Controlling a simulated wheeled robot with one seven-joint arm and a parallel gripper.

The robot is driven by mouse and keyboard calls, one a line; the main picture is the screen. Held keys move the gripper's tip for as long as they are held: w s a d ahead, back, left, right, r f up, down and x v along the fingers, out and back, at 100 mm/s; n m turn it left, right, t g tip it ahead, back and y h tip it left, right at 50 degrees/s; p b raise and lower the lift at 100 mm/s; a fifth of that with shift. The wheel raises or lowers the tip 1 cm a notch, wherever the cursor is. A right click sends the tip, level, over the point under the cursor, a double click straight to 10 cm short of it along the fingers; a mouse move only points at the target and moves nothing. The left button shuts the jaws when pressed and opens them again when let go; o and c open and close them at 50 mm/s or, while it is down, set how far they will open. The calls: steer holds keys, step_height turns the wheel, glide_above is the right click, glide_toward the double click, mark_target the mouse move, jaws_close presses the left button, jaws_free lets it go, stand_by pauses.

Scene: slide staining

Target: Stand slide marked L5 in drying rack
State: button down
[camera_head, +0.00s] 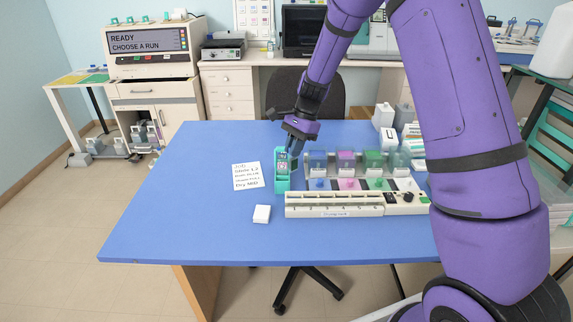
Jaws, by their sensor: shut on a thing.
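My gripper (293,150) is at the end of the purple arm, pointing down at the left end of the row of jars. It is shut on what looks like a slide, mostly hidden by the fingers and too small to read, so I cannot tell whether it is marked L5. Right below and beside the fingers stands a narrow teal holder (282,185) with small pale and pink patches in its upper part. I cannot tell whether the held slide touches it. A long white numbered rack (333,211) lies in front of the jars.
Blue (317,163), pink (346,163) and green (373,162) jars stand right of my gripper. White bottles (383,116) stand behind right. The blue table (180,215) is clear at left.

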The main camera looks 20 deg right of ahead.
steer(key=s+m, duration=0.1)
steer(key=m, duration=0.1)
steer(key=s+a+m+t, duration=0.1)
steer(key=s+m, duration=0.1)
steer(key=s+f+m+t, duration=0.1)
steer(key=m, duration=0.1)
steer(key=shift+s+a+m, duration=0.25)
steer(key=shift+a+m, duration=0.05)
steer(key=shift+a, duration=0.05)
steer(key=shift+m+t, duration=0.5)
steer(key=shift+m, duration=0.2)
steer(key=shift+s+d+f, duration=0.1)
steer(key=shift+s+f, duration=0.1)
steer(key=shift+f, duration=1.9)
steer(key=shift+s+d+f, duration=0.1)
steer(key=shift+s+f, duration=0.1)
steer(key=shift+f, duration=1.85)
steer(key=shift+a+f, duration=0.1)
steer(key=shift+f, duration=0.2)
steer(key=c, duration=1.1)
jaws_free()
steer(key=v, duration=1)
steer(key=shift+d+r, duration=0.3)
